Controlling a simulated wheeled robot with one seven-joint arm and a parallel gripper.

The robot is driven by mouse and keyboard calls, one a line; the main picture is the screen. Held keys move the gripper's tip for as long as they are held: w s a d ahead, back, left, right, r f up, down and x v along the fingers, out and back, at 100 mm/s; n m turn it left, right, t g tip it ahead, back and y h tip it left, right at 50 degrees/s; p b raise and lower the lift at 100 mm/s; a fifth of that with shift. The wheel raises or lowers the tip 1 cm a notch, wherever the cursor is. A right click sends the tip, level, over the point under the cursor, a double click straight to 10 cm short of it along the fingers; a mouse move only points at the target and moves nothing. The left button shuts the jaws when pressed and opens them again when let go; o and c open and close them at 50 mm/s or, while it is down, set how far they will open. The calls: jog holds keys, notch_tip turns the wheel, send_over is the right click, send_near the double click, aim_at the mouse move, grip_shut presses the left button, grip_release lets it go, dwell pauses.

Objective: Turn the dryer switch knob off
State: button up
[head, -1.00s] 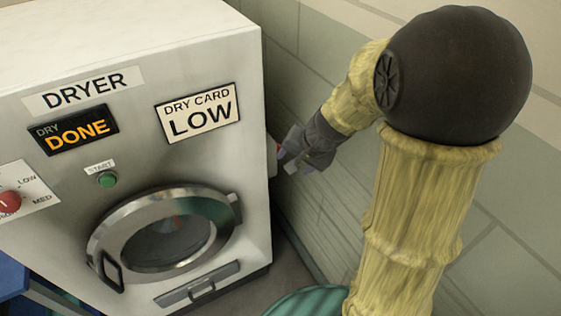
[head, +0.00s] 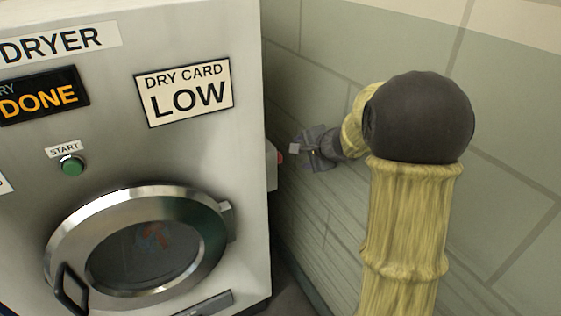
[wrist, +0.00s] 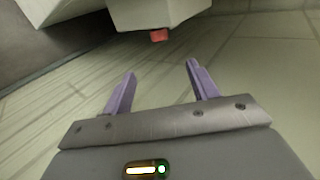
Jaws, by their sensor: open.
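The dryer (head: 190,150) fills the left of the head view. A small red knob (head: 280,157) sits on a pale box (head: 271,168) on its right side wall. In the wrist view the red knob (wrist: 158,36) shows at the top middle, under a pale box (wrist: 155,14). My gripper (head: 297,150) is open, just right of the knob in the head view. In the wrist view its two purple fingers (wrist: 160,68) are spread and empty, pointing toward the knob, with a gap between. The knob's set position cannot be read.
The dryer's front carries a "LOW" dry card (head: 189,95), a "DONE" display (head: 40,97), a green start button (head: 72,166) and a round glass door (head: 140,245), closed. A tiled wall (head: 320,50) runs close behind my arm, leaving a narrow gap beside the dryer.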

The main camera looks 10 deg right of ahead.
aim_at(281, 157)
jog(key=x, duration=1.7)
jog(key=shift+w+a+f, duration=0.1)
jog(key=shift+w+f, duration=0.05)
jog(key=c, duration=1)
